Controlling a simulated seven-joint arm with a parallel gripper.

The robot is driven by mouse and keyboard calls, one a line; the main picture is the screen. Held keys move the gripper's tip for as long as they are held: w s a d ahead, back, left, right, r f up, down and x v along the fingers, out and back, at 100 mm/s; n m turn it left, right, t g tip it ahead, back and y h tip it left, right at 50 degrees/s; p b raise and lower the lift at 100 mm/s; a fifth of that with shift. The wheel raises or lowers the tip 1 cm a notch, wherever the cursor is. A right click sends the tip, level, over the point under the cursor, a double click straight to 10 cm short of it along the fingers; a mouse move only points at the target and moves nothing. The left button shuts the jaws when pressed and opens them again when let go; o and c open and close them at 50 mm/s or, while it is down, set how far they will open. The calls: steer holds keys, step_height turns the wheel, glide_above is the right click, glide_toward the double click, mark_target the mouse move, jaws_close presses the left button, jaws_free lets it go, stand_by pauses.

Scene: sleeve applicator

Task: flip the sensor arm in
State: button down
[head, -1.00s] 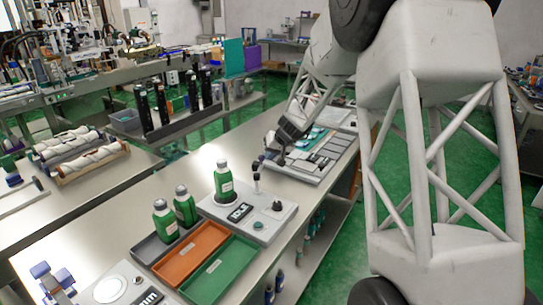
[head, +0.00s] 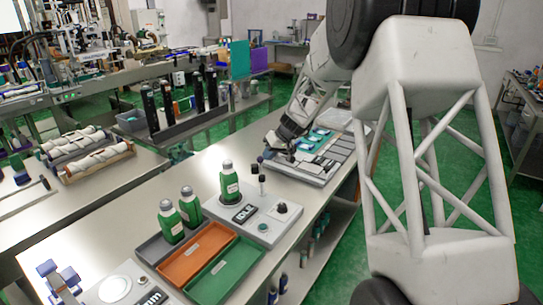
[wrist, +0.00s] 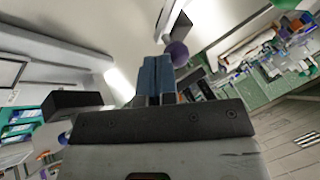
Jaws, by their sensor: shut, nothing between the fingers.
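My gripper (wrist: 158,78) is shut and empty, its two blue-grey fingers side by side in the wrist view. A purple ball-shaped knob (wrist: 177,53) shows just beside and beyond the fingertips; whether they touch it I cannot tell. A dark bar (wrist: 173,20) lies past the knob. In the head view my gripper (head: 273,145) is low over the far grey panel unit (head: 300,172), at its left end. The purple knob (head: 260,159) is small there, close to the gripper. I cannot clearly make out the sensor arm or which way it is turned.
A nearer grey unit (head: 285,222) holds a green bottle (head: 229,182), a dark post (head: 261,186) and a display. Two green bottles stand by an orange tray (head: 196,252) and a green tray (head: 225,272). Bare bench (head: 130,205) lies to the left.

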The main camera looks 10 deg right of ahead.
mark_target(255, 165)
steer(key=a+n+g, duration=0.1)
steer(key=w+a+n, duration=0.1)
steer(key=a+n, duration=0.1)
steer(key=shift+a+g+y, duration=0.15)
steer(key=shift+g+y, duration=0.15)
steer(key=shift+g, duration=0.1)
steer(key=a+n+g, duration=0.1)
steer(key=n, duration=0.1)
steer(key=shift+a+n+g, duration=0.3)
steer(key=shift+a, duration=0.1)
steer(key=shift+s+a+n+g, duration=0.2)
steer(key=shift+a+n+g, duration=0.25)
steer(key=shift+n, duration=0.25)
steer(key=shift+s+a+n+g, duration=0.15)
steer(key=shift+a+n+g, duration=0.2)
steer(key=shift+a+n, duration=0.25)
steer(key=shift+d+f, duration=0.1)
